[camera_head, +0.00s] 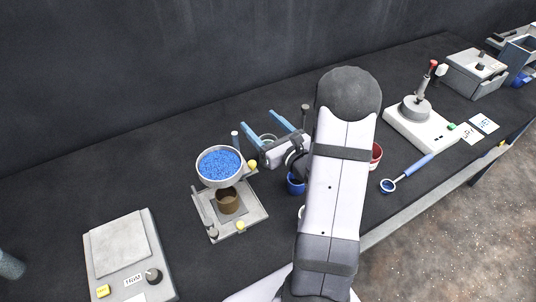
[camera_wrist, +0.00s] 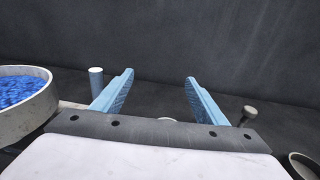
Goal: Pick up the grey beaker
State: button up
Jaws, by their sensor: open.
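My gripper (camera_head: 256,120) is open and empty, its two light-blue fingers spread apart above the table behind the screen stand. In the wrist view the gap between the fingers (camera_wrist: 160,77) shows only dark background. A pale round rim (camera_head: 267,138) shows partly between the fingers in the head view; it may be the grey beaker, but I cannot tell for sure. In the wrist view a sliver of a pale rim (camera_wrist: 167,119) shows just over the gripper's edge. A grey round vessel (camera_wrist: 306,166) is cut off at the lower right of that view.
A bowl of blue granules (camera_head: 220,148) sits over a brown cup (camera_head: 228,203) on a screen stand, close left of my gripper. A blue cup (camera_head: 295,184) and red cup (camera_head: 376,155) are partly behind my arm. A scale (camera_head: 125,250) stands at front left.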

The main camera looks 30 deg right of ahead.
aim_at(267, 138)
jog(key=d+f+g, duration=0.1)
jog(key=f, duration=0.3)
jog(key=s+d+f+g, duration=0.1)
jog(key=f, duration=0.3)
jog(key=f+g+h, duration=0.1)
jog(key=f+g, duration=0.1)
jog(key=f, duration=0.2)
jog(key=shift+s+d+f+m, duration=0.1)
jog(key=shift+s+d+m, duration=0.2)
jog(key=shift+d, duration=0.1)
jog(key=shift+p+x, duration=0.85)
jog(key=shift+x, duration=0.85)
jog(key=shift+p+x, duration=0.85)
jog(key=shift+x, duration=1.2)
jog(key=shift+s+f, duration=0.1)
jog(key=shift+f, duration=0.05)
jog(key=c, duration=1.3)
notch_tip(267, 138, up, 10)
jog(key=b, duration=0.2)
jog(key=shift+b, duration=0.35)
